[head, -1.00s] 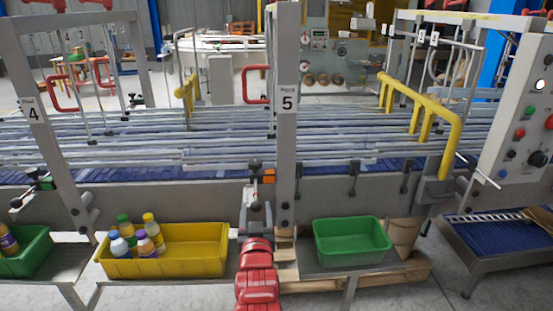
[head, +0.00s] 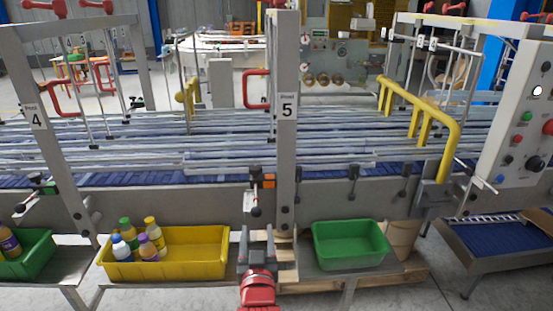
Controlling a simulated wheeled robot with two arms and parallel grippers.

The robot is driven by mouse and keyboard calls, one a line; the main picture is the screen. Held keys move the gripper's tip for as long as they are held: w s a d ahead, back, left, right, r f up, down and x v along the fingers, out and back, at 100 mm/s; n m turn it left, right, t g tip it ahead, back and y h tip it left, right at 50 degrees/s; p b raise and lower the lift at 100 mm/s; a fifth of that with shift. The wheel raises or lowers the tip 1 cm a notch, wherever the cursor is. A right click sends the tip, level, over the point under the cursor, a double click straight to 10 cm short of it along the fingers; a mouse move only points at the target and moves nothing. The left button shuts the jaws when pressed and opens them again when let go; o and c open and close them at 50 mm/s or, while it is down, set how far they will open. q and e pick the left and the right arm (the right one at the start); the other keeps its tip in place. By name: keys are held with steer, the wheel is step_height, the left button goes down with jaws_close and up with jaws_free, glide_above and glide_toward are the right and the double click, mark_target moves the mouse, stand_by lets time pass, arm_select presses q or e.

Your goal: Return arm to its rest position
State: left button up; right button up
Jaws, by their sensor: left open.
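My left gripper (head: 256,237) is low in the middle of the head view, its red arm coming in from the bottom edge. Its two grey fingers are apart with nothing seen between them. It shows between the yellow crate (head: 200,268) on the left and the empty green crate (head: 349,258) on the right, apart from both. Several bottles (head: 148,247) stand in the left end of the yellow crate. My right gripper is out of view.
The post marked 5 (head: 287,160) rises just beyond my gripper, with a small orange and black clamp (head: 262,182) beside it. The conveyor (head: 140,177) runs across behind. Another green crate (head: 35,257) with bottles is at the left edge. A control panel (head: 522,120) stands at right.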

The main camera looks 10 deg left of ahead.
arm_select(q)
steer(key=shift+s, duration=0.25)
steer(key=shift+w, duration=0.1)
